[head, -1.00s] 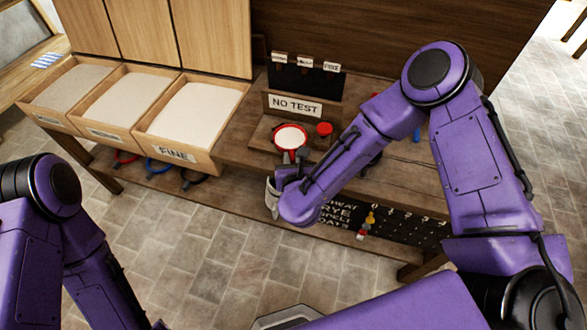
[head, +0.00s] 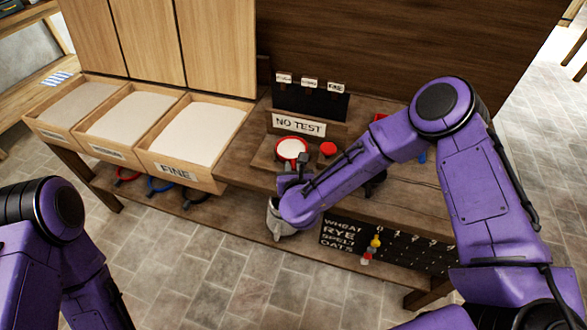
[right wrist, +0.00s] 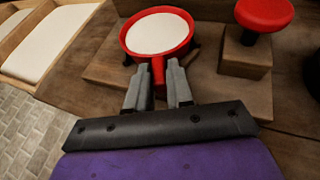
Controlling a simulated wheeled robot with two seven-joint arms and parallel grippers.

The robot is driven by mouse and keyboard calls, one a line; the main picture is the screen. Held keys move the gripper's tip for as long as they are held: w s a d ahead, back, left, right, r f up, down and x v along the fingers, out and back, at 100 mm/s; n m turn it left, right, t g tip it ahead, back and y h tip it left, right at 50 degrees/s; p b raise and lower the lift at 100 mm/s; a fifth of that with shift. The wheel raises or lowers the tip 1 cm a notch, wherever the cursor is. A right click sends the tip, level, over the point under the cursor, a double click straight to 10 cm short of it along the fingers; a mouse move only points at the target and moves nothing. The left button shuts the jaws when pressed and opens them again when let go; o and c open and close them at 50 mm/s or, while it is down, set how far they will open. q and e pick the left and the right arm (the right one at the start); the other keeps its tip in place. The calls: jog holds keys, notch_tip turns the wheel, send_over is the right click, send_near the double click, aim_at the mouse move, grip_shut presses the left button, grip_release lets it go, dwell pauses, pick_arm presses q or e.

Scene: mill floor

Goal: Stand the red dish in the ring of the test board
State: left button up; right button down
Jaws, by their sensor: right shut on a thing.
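The red dish (head: 285,160) is round, with white powder in it and a short red handle. In the right wrist view the dish (right wrist: 158,58) sits level over the wooden test board (right wrist: 103,72). My right gripper (right wrist: 159,82) is shut on its handle; in the head view the gripper (head: 291,170) is in front of the dish, partly hidden by my forearm. The test board (head: 264,156) carries a "NO TEST" sign behind the dish. The ring is hidden under the dish, so I cannot tell whether the dish rests in it. My left gripper is out of view.
A red round-topped piece (right wrist: 264,13) stands on a wooden block right of the dish. Wooden bins of flour (head: 176,172) are at the left.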

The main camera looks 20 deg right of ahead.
jog(key=c, duration=0.9)
grip_release()
jog(key=b+v, duration=0.2)
jog(key=v, duration=0.8)
jog(key=shift+s+r, duration=0.2)
jog(key=shift+s, duration=0.05)
